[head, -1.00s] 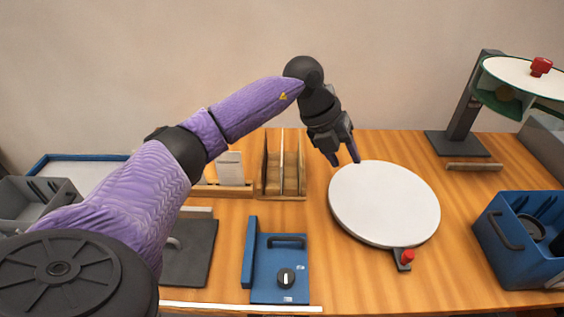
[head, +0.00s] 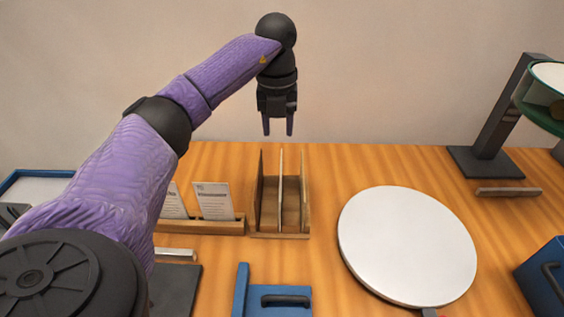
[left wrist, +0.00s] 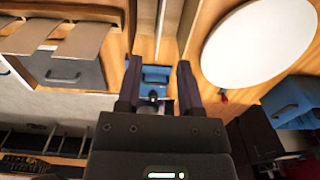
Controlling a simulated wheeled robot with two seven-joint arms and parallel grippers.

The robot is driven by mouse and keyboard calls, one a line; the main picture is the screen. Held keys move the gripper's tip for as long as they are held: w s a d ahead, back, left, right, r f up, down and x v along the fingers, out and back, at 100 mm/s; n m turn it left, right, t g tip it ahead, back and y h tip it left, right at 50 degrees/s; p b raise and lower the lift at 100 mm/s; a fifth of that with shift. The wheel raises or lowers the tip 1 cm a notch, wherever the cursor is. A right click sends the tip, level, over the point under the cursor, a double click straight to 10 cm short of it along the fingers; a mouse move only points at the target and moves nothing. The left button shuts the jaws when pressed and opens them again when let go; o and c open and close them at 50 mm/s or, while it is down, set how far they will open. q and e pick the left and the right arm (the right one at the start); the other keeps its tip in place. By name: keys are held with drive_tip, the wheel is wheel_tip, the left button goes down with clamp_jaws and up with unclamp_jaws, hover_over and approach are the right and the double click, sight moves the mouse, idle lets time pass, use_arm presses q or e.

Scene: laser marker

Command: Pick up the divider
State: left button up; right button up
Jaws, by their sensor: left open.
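A wooden rack (head: 279,236) stands on the table in the middle of the head view. A thin upright divider (head: 281,176) stands in it between the two side walls. The divider shows edge-on at the top of the left wrist view (left wrist: 160,22). My left gripper (head: 278,132) points down, open and empty, with its fingers apart. In the head view its fingertips appear just above the divider's top edge, without visible contact. My right gripper is not in view.
A round white plate (head: 407,245) lies right of the rack. A wooden holder with white cards (head: 213,201) stands left of it. A blue box with a black handle (head: 280,302) is in front. A dark stand (head: 497,125) rises at the right.

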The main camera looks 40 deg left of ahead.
use_arm(q)
drive_tip(key=f+b, duration=0.4)
drive_tip(key=f, duration=0.4)
drive_tip(key=f+b, duration=0.3)
drive_tip(key=f, duration=0.5)
drive_tip(key=shift+w+d+b, duration=0.15)
drive_tip(key=shift+d+b, duration=0.05)
drive_tip(key=shift+b, duration=0.15)
drive_tip(key=shift+r, duration=0.1)
clamp_jaws()
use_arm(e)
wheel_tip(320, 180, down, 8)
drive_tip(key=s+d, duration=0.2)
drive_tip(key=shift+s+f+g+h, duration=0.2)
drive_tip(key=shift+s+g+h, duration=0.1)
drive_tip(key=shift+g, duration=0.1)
